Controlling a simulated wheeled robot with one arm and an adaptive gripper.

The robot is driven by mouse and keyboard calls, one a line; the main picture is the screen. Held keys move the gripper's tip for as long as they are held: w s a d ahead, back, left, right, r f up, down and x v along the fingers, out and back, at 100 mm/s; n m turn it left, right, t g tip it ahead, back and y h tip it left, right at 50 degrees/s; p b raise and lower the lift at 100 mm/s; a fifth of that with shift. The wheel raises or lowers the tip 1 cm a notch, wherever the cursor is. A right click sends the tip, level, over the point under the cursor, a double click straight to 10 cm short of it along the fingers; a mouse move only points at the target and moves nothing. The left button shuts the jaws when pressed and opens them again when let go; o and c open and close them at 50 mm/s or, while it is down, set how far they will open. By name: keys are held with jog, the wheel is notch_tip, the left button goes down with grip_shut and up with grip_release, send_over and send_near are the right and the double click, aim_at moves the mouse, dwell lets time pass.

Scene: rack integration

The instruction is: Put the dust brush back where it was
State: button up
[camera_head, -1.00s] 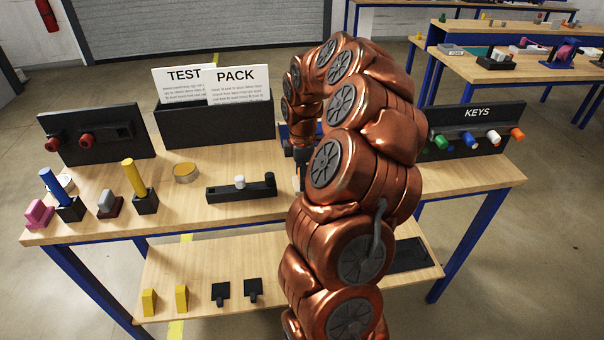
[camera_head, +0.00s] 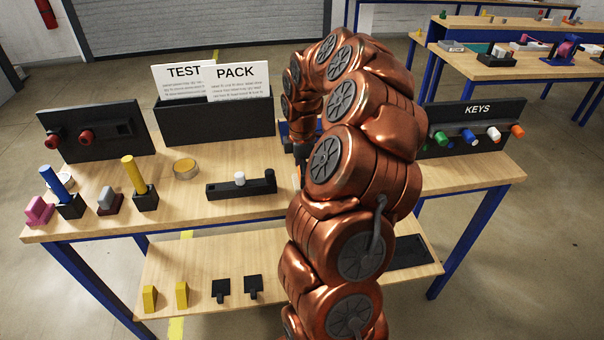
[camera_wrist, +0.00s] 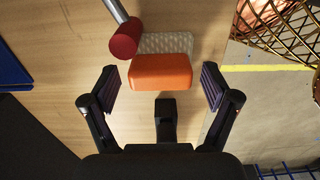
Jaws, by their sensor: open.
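In the wrist view an orange block (camera_wrist: 160,72) has a white textured pad (camera_wrist: 170,42) along its far side and a black stub (camera_wrist: 166,120) on its near side. It looks like the dust brush, with the stub as its handle, though I cannot be sure. My gripper (camera_wrist: 159,86) is open, one finger on each side of the block and stub, touching neither. I cannot tell the height between them. In the head view my arm hides the brush and most of my gripper.
A red cylinder (camera_wrist: 125,38) on a metal rod lies close to the block's far left corner. A gold wire basket (camera_wrist: 285,35) is at the upper right. In the head view a black holder with a white peg (camera_head: 240,186) stands left of my arm; the KEYS panel (camera_head: 472,128) stands right.

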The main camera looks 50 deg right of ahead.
notch_tip(320, 180, up, 12)
jog(key=b, duration=0.2)
jog(key=shift+a+f, duration=0.15)
jog(key=shift+f, duration=0.05)
jog(key=s+a+r+m, duration=0.1)
jog(key=s+a, duration=0.2)
jog(key=a, duration=0.8)
jog(key=s+a+r+m, duration=0.1)
jog(key=s+a+m, duration=0.1)
jog(key=a, duration=0.9)
jog(key=s+a+f+m+g, duration=0.1)
jog(key=s+a+f+m, duration=0.2)
jog(key=s, duration=0.6)
jog(key=s+a+f+m, duration=0.4)
jog(key=s+a, duration=0.3)
jog(key=s, duration=0.2)
jog(key=shift+s+a+f+m+g, duration=0.2)
jog(key=shift+s+f+m+g, duration=0.1)
jog(key=shift+s+g, duration=0.1)
